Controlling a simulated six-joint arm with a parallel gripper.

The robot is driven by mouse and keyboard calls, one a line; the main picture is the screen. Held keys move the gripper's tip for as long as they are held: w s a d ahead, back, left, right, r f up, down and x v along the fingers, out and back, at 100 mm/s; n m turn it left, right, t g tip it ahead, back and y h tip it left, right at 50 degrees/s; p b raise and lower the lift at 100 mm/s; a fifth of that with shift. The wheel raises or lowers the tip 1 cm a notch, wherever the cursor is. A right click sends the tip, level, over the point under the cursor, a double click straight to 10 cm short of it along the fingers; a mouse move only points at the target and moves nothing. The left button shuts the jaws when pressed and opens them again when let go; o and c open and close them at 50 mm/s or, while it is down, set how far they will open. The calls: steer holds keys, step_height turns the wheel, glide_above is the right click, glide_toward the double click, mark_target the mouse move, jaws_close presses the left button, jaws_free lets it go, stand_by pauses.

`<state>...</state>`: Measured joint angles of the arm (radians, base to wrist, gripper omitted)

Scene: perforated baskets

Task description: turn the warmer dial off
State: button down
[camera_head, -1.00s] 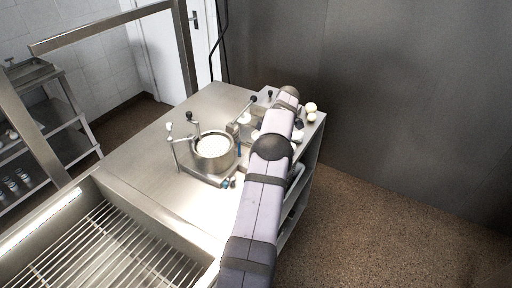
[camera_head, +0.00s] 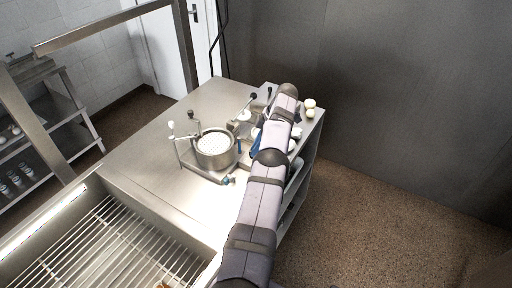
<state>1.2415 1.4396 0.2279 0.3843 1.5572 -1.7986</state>
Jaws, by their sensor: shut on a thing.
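A round metal pot with a pale, dotted top (camera_head: 214,146) sits in a metal frame on the steel counter, in the head view. A small blue knob-like part (camera_head: 226,181) shows at the front right of the frame; it may be the warmer dial, but it is too small to read its setting. My arm reaches up across the counter's right side, to the right of the pot. My gripper is hidden behind the arm, so its fingers and what they touch cannot be seen.
Blue material (camera_head: 255,151) shows beside my arm. Small pale objects (camera_head: 309,108) sit at the counter's back right. A wire rack (camera_head: 105,250) lies front left.

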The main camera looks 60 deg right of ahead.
steer(key=c, duration=1.8)
jaws_free()
steer(key=shift+o, duration=0.2)
steer(key=shift+r, duration=0.1)
step_height(320, 180, up, 10)
steer(key=p, duration=0.8)
steer(key=shift+o, duration=0.6)
